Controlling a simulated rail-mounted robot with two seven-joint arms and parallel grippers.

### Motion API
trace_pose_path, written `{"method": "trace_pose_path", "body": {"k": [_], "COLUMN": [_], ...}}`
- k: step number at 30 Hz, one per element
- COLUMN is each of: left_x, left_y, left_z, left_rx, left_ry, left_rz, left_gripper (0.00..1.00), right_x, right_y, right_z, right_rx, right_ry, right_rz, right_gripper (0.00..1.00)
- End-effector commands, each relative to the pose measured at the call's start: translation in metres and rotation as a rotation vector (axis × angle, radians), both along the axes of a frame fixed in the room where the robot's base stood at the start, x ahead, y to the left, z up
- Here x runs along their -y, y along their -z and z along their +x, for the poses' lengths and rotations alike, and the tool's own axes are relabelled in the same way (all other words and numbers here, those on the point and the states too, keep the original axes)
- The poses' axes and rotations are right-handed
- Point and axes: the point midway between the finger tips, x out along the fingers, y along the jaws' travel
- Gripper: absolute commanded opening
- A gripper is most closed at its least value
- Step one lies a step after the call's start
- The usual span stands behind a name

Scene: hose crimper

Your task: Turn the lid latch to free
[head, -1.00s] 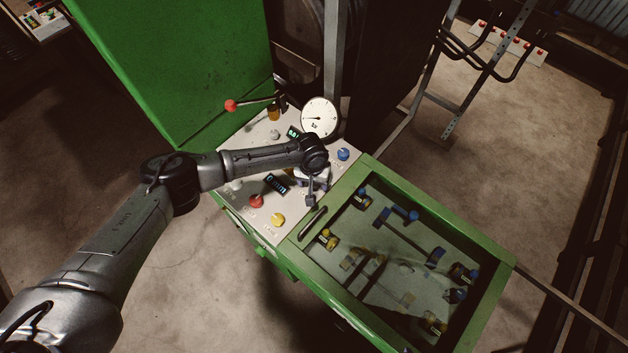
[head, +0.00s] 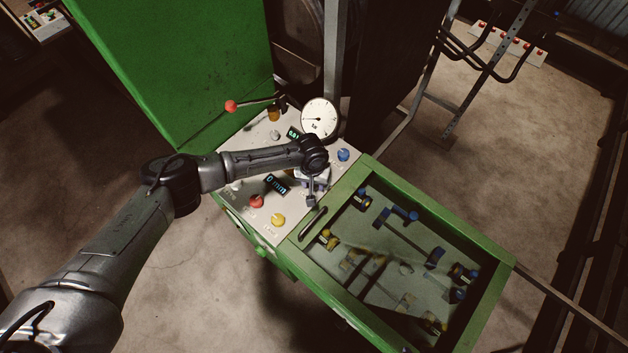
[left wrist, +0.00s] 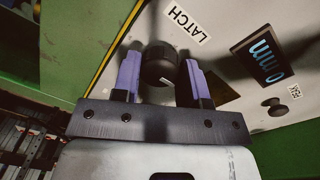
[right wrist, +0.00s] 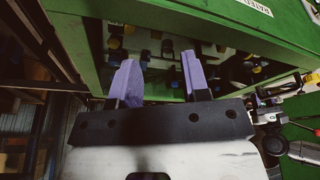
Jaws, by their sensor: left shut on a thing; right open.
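The latch is a black round knob (left wrist: 160,62) beside a "LATCH" label (left wrist: 186,22) in the left wrist view. My left gripper (left wrist: 163,76) has its purple fingers on either side of this knob and is shut on it. In the head view my left gripper (head: 311,192) is over the control panel near the lid's edge, and its arm hides the knob. The glass-topped lid (head: 358,298) has a green frame and lies flat over the box. My right gripper (right wrist: 161,78) is open and empty in the right wrist view, outside the head view.
The panel carries a red knob (head: 256,201), a yellow knob (head: 278,219), a blue knob (head: 343,154), a "0 mm" display (head: 277,184) and a dial gauge (head: 319,118). A red-tipped lever (head: 231,105) juts out behind. A green cabinet (head: 170,60) stands at the back left.

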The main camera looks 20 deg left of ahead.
Motion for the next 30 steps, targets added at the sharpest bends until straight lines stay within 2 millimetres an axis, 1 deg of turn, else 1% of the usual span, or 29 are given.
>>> {"method": "trace_pose_path", "body": {"k": [8,15,24,30], "left_x": [0.001,0.001,0.001,0.002], "left_y": [-0.006,-0.005,-0.004,-0.003], "left_z": [-0.002,-0.003,-0.003,-0.003], "left_rx": [-0.005,-0.007,-0.005,-0.006], "left_ry": [-0.147,-0.369,-0.654,-0.844], "left_rz": [-0.001,-0.001,-0.001,0.0], "left_gripper": [0.16,0.16,0.16,0.16], "right_x": [0.001,0.003,0.003,0.002], "right_y": [-0.033,-0.066,-0.096,-0.112], "right_z": [0.0,0.0,0.0,0.0], "right_rx": [0.0,0.001,0.0,0.001], "right_ry": [-0.003,-0.007,-0.005,-0.004], "right_rz": [-0.004,-0.011,-0.009,-0.005], "right_gripper": [0.43,0.43,0.43,0.43]}}
